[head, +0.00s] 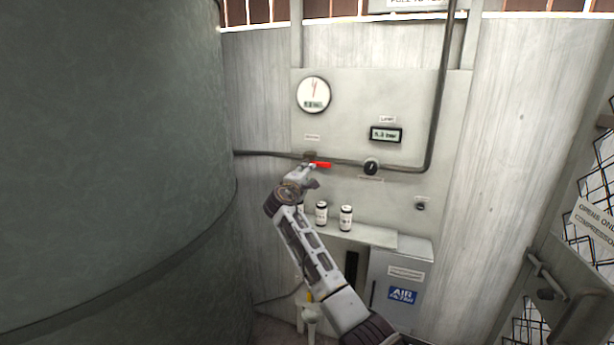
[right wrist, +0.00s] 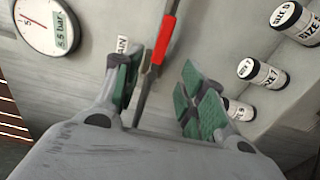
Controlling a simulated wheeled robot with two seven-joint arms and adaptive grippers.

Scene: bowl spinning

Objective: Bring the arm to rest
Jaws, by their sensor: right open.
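My right arm (head: 310,255) reaches up from the bottom of the head view to the panel. My right gripper (head: 309,178) is at the red valve handle (head: 321,165) on the grey pipe, just below and left of it. In the right wrist view the right gripper (right wrist: 160,85) is open, its green-padded fingers spread apart. The red handle (right wrist: 163,40) shows in the gap between the fingers, closer to the left finger. I cannot tell whether they touch. The gripper holds nothing. My left gripper is not in view.
A round gauge (head: 314,95) and a digital display (head: 387,134) are on the panel. Small canisters (head: 346,218) stand on the ledge below. A large grey tank (head: 110,150) fills the left; a mesh gate (head: 590,190) stands at right.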

